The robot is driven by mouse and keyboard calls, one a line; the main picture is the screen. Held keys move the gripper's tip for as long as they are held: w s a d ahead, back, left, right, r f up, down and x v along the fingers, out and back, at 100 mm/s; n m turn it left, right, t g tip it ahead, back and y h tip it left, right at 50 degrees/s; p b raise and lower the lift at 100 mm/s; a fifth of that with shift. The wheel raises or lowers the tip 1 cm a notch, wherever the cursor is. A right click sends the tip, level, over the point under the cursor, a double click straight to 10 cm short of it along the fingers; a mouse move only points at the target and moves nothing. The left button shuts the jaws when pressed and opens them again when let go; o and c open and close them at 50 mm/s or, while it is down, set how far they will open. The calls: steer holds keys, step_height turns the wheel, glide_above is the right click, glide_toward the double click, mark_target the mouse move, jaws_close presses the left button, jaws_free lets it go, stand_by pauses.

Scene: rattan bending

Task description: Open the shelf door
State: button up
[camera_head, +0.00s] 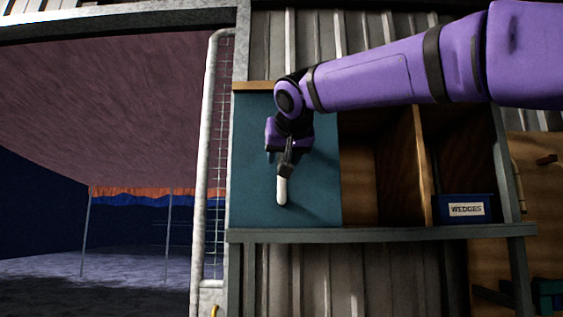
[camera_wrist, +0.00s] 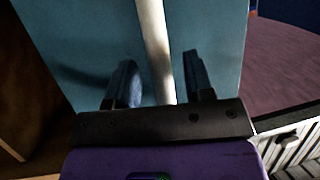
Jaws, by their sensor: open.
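The shelf door (camera_head: 250,190) is a flat teal panel over the left part of the wall shelf, and it looks closed. Its pale bar handle (camera_head: 282,191) stands upright near the middle of the panel; its upper part is hidden behind my gripper (camera_head: 283,161). In the wrist view, the handle (camera_wrist: 154,42) runs between the two blue fingers of my gripper (camera_wrist: 160,75). The fingers are open, one on each side of the bar, with a visible gap on both sides. The teal door (camera_wrist: 90,40) fills the background behind them.
Right of the door are open wooden compartments (camera_head: 370,190) and a blue bin labelled WEDGES (camera_head: 463,209). A grey shelf ledge (camera_head: 380,236) runs below. A pale metal post with mesh (camera_head: 206,180) stands just left of the door. Beyond is a canopy area (camera_head: 125,235).

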steer(key=shift+x, duration=1.3)
steer(key=shift+c, duration=0.2)
